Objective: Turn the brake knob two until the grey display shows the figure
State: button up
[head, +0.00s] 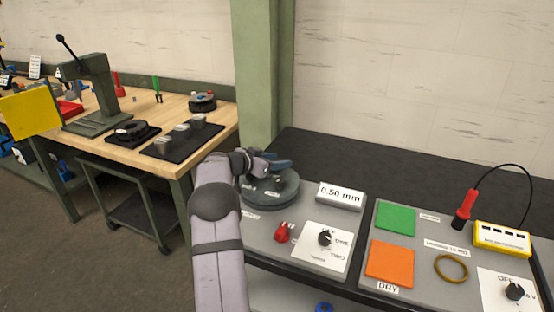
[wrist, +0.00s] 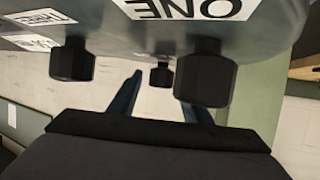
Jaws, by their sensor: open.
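The brake unit is a dark grey round drum (head: 272,188) on a grey panel in the head view. In the wrist view its disc (wrist: 110,30) carries black knobs: one at left (wrist: 72,60), a large one at right (wrist: 205,75), and a smaller, farther one (wrist: 161,76). A label "ONE" (wrist: 200,8) shows upside down near the large knob; no label reading two is legible. The grey display (head: 340,195) reads "0.50 mm". My gripper (head: 268,163) is over the drum; its blue fingers (wrist: 163,98) are apart, and the far knob appears between them, apparently untouched.
On the panel are a red knob (head: 282,232) and a black dial on a white plate (head: 325,238). To the right are green (head: 396,218) and orange (head: 390,262) pads, a ring (head: 451,268) and a yellow box (head: 502,239). A wooden workbench (head: 180,104) stands left.

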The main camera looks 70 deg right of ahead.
jog(key=c, duration=1)
jog(key=shift+c, duration=0.2)
